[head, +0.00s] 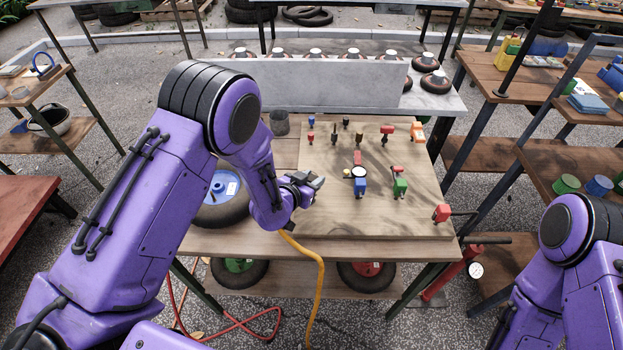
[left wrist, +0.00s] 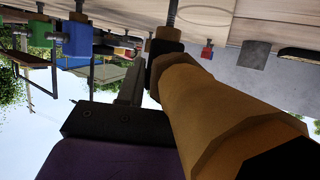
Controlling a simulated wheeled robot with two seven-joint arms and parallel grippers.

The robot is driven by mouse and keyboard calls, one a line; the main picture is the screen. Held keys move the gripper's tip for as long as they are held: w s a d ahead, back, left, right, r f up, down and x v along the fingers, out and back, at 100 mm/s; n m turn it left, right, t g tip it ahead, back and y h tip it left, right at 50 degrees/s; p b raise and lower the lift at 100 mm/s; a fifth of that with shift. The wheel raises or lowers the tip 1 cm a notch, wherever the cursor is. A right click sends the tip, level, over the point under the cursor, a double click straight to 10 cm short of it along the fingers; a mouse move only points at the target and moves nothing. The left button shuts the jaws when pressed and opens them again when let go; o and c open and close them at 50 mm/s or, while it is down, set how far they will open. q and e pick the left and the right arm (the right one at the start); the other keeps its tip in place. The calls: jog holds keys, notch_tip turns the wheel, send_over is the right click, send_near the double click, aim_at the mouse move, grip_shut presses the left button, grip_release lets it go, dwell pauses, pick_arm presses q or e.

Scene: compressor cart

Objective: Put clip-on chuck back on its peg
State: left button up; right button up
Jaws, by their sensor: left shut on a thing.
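My left gripper (head: 316,184) is over the left part of the wooden board (head: 430,215), near its left edge. In the left wrist view a large brass-coloured faceted cylinder, which I take for the clip-on chuck (left wrist: 205,110), lies close to the camera across the gripper. A dark collar and a grey stem show at its far end. A grey finger lies along it; the other is hidden. In the head view the held thing is mostly hidden by the gripper. I cannot tell which peg is the chuck's. My right gripper is out of view.
Several small fittings stand on the board, among them a blue one (head: 360,187), a green one (head: 400,187) and a red one (head: 441,213). A yellow hose (head: 320,280) hangs over the front edge. A wheel (head: 222,208) lies left, a grey cup (head: 279,123) behind.

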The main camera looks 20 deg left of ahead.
pick_arm(q)
jog(key=shift+f+b, duration=0.45)
jog(key=shift+f, duration=0.1)
jog(key=o, duration=1.1)
jog(key=shift+s, duration=0.1)
jog(key=shift+s+a+r, duration=0.1)
jog(key=shift+s+r, duration=0.05)
jog(key=shift+s, duration=0.2)
jog(key=b+v, duration=0.2)
jog(key=v, duration=0.7)
jog(key=shift+s+r, duration=0.25)
jog(key=shift+s, duration=0.05)
